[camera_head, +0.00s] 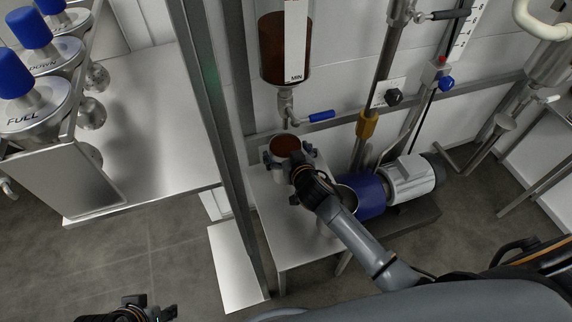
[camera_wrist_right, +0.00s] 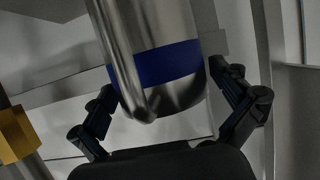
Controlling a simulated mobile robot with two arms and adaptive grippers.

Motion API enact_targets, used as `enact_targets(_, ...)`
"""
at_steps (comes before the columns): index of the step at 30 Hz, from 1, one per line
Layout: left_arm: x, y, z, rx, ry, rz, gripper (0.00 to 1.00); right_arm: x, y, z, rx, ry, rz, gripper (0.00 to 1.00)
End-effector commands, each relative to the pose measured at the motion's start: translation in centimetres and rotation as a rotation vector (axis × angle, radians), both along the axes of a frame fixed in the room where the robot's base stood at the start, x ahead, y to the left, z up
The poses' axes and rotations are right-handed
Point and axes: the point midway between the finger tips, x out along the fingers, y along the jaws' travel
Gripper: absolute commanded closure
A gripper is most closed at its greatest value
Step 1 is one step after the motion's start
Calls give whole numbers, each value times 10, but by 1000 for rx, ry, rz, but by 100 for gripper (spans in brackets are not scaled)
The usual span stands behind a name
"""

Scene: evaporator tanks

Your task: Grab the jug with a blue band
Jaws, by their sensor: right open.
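The steel jug (camera_head: 280,168) stands on a small metal table under the tap of a sight tube, with brown liquid in it. In the right wrist view its blue band (camera_wrist_right: 170,64) and its handle (camera_wrist_right: 128,70) face the camera. My right gripper (camera_head: 287,156) is at the jug, with its fingers (camera_wrist_right: 172,108) apart on either side of it. I cannot tell whether they touch it. My left gripper (camera_head: 130,311) is only partly in view at the bottom left of the head view, away from the jug.
A sight tube (camera_head: 285,50) with brown liquid and a blue-handled tap (camera_head: 320,116) hangs just above the jug. A metal post (camera_head: 222,130) rises to the left.

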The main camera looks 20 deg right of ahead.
Motion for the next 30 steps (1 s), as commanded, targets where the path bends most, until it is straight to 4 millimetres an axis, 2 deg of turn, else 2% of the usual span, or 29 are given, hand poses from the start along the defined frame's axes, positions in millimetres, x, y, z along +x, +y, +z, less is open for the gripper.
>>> enact_targets(5,0,0,0,0,0,0,60,0,0,0,0,0,1,0)
enact_targets(17,0,0,0,0,-1,0,60,-1,0,0,0,1,0,79)
enact_targets(18,0,0,1,0,-1,0,60,2,1,5,2,-11,3,79)
enact_targets(26,0,0,2,0,0,0,60,1,1,8,1,-10,2,79)
enact_targets(30,0,0,8,0,0,0,60,2,1,19,2,-11,1,79)
